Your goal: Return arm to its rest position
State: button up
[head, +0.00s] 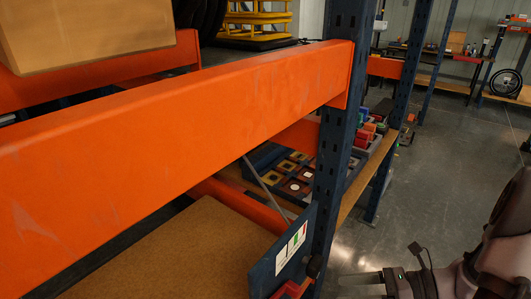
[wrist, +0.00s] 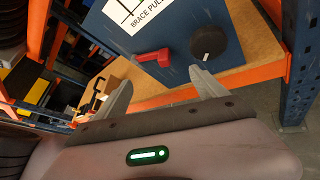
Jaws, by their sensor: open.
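My gripper (head: 348,283) is at the lower right of the head view, its pale fingers pointing left beside the shelf upright. In the wrist view my gripper (wrist: 163,84) has its two grey fingers spread apart, with nothing between them. Beyond the fingertips is a blue panel (wrist: 180,62) with a white label reading "BRACE PULL", a red handle (wrist: 152,56) and a round black knob (wrist: 208,43). The panel (head: 262,272) also shows at the bottom of the head view. I cannot tell the exact gap between the fingertips and the panel.
A dark blue upright (head: 334,135) and a thick orange beam (head: 180,125) stand close to my arm. A cardboard box (head: 90,30) sits above the beam. A wooden shelf (head: 170,255) lies below it. Open grey floor (head: 450,145) extends to the right.

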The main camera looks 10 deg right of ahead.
jog(key=s+a+r+n+h, duration=0.3)
jog(key=a+r+n+h, duration=0.2)
jog(key=n, duration=0.7)
jog(key=s+a+r+n+h+b, duration=0.1)
jog(key=s+a+r+n+h, duration=0.1)
jog(key=a+r+n+h, duration=0.3)
jog(key=a+r+n, duration=0.4)
jog(key=a+n, duration=0.4)
jog(key=a, duration=0.1)
jog(key=shift+s+h, duration=0.3)
jog(key=shift+s, duration=0.1)
jog(key=shift+d+g, duration=0.1)
jog(key=shift+g, duration=0.2)
